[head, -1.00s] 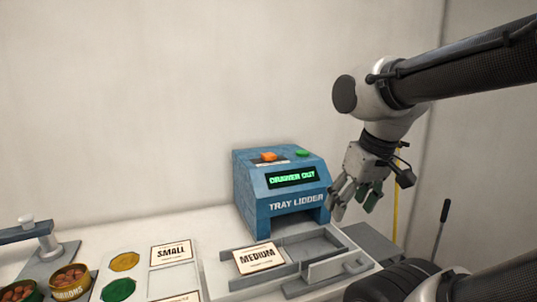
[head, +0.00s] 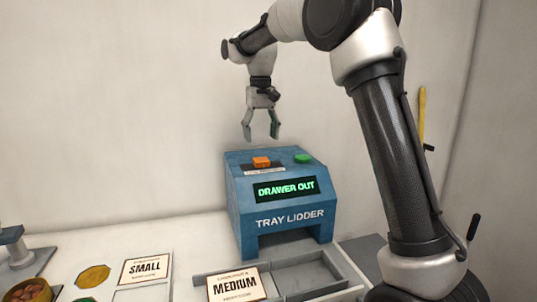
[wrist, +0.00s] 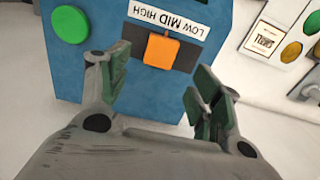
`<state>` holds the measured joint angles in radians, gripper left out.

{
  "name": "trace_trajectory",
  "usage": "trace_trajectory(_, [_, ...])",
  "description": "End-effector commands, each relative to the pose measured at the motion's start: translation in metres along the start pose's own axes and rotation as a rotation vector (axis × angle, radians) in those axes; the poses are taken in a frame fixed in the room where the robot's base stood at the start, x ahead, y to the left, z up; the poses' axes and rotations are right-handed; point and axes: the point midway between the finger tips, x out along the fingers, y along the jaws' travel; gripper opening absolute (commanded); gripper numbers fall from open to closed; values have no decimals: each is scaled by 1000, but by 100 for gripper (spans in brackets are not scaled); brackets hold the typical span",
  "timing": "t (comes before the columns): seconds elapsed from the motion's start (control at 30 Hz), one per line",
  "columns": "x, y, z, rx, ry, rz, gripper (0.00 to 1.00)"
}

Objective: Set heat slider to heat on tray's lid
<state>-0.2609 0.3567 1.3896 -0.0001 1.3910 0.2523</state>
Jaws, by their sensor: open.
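The blue tray lidder (head: 285,195) stands on the counter against the wall. Its display (head: 285,189) reads DRAWER OUT. The orange heat slider (head: 261,162) sits in a dark slot on its top. In the wrist view the slider (wrist: 162,50) lies beside the LOW MID HIGH label (wrist: 170,18), about opposite MID. A round green button (head: 303,159) is right of the slider. My gripper (head: 261,138) is open and empty, pointing down above the slider and apart from it. In the wrist view the slider shows between its spread fingers (wrist: 160,75).
The lidder's grey drawer (head: 310,275) is out in front, with a MEDIUM card (head: 235,286) at its left. A SMALL card (head: 146,268), a gold disc (head: 93,276) and a bowl of chestnuts (head: 28,290) are further left.

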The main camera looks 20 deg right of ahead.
Motion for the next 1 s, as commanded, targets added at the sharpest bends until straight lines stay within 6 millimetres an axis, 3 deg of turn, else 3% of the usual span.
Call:
trace_trajectory(0.43, [67,1,2,9,-8,2,64])
trace_trajectory(0.83, [78,1,2,9,-4,1,64])
trace_trajectory(1.0, [78,1,2,9,-4,1,33])
